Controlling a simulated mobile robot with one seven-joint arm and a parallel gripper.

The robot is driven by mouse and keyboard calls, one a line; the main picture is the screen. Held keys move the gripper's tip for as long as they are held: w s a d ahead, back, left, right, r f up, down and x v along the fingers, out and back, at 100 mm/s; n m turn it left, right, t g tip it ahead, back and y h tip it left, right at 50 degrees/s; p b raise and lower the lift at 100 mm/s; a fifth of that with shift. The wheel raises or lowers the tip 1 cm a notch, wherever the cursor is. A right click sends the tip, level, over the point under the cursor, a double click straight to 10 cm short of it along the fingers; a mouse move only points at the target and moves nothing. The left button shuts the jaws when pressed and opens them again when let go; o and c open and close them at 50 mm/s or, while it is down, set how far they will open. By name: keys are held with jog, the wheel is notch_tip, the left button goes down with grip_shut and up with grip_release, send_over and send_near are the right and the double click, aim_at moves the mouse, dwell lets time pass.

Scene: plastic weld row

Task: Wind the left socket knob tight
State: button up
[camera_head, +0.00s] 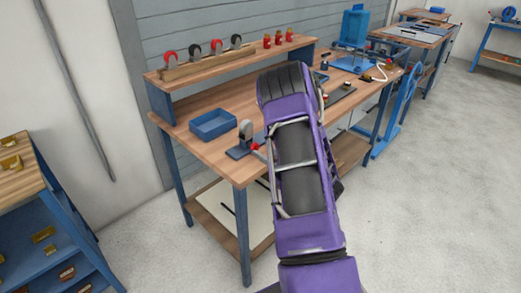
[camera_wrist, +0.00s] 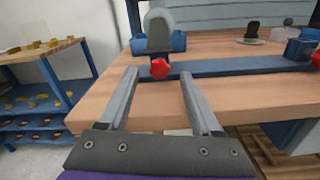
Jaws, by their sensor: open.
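The left socket knob is a red lobed knob (camera_wrist: 160,68) on the front of a grey upright socket (camera_wrist: 159,28) near the left end of a dark blue bar. In the head view the red knob (camera_head: 255,146) sits at the foot of the grey socket (camera_head: 245,131), close to the workbench's front left corner. My gripper (camera_wrist: 158,75) is open and empty in the wrist view. Its two fingers point at the knob, one to each side in the picture; I cannot tell how far the knob is beyond the tips. In the head view my purple arm hides the fingers.
The wooden workbench (camera_wrist: 105,103) carries the blue bar (camera_wrist: 225,67). A second red knob (camera_wrist: 316,59) shows at the right edge. A blue tray (camera_head: 213,124) stands behind the socket. A raised shelf (camera_head: 225,62) holds several red and black tools. A blue rack (camera_wrist: 45,90) stands left.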

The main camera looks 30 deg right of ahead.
aim_at(255, 147)
jog(key=shift+x, duration=1.45)
jog(key=shift+c, duration=0.3)
grip_shut()
